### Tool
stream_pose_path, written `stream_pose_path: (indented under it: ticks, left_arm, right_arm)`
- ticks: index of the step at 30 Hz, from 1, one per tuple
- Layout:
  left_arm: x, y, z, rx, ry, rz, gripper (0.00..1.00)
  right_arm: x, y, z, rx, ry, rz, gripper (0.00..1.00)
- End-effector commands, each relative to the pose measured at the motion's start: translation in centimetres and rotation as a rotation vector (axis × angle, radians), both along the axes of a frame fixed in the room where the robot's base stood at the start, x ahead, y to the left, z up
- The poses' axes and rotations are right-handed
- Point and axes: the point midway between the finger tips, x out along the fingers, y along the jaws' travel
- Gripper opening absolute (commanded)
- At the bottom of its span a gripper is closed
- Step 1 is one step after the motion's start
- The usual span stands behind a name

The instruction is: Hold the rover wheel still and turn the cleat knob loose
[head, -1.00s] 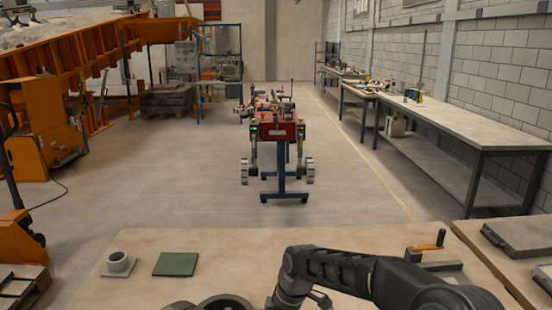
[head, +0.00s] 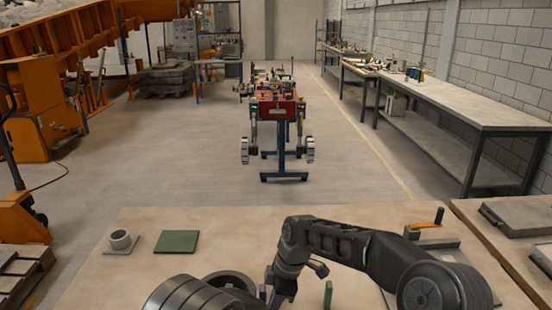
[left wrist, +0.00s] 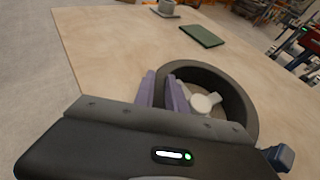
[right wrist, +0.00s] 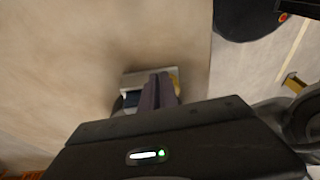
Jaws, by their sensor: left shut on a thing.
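The rover wheel, a dark ring (head: 238,277), lies on the near tabletop, partly hidden in the head view. In the left wrist view the wheel (left wrist: 240,98) shows a pale hub (left wrist: 203,103) inside. My left gripper (left wrist: 163,88) is shut on the wheel's rim, one purple finger on each side of the wall. My right gripper (right wrist: 155,90) is shut with its fingers together, over a light grey block with dark and yellow parts (right wrist: 132,80). Its fingers hide part of that block. I cannot clearly make out the cleat knob.
An orange-handled part (head: 430,218) stands at the right. A small green upright piece (head: 328,294) is near my right arm.

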Motion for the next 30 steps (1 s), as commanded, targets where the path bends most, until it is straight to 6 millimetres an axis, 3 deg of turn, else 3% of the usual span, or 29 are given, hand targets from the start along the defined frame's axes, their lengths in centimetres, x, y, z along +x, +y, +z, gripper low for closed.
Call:
stream_pose_path:
  ticks: [8, 30]
  left_arm:
    - [0.0, -0.5, -0.1, -0.005, 0.002, -0.010, 0.00]
    - [0.0, -0.2, -0.1, -0.003, 0.003, -0.004, 0.00]
  right_arm:
    - [0.0, 0.6, 0.2, 0.010, -0.004, 0.003, 0.00]
    - [0.3, -0.5, 0.8, 0.004, -0.002, 0.001, 0.00]
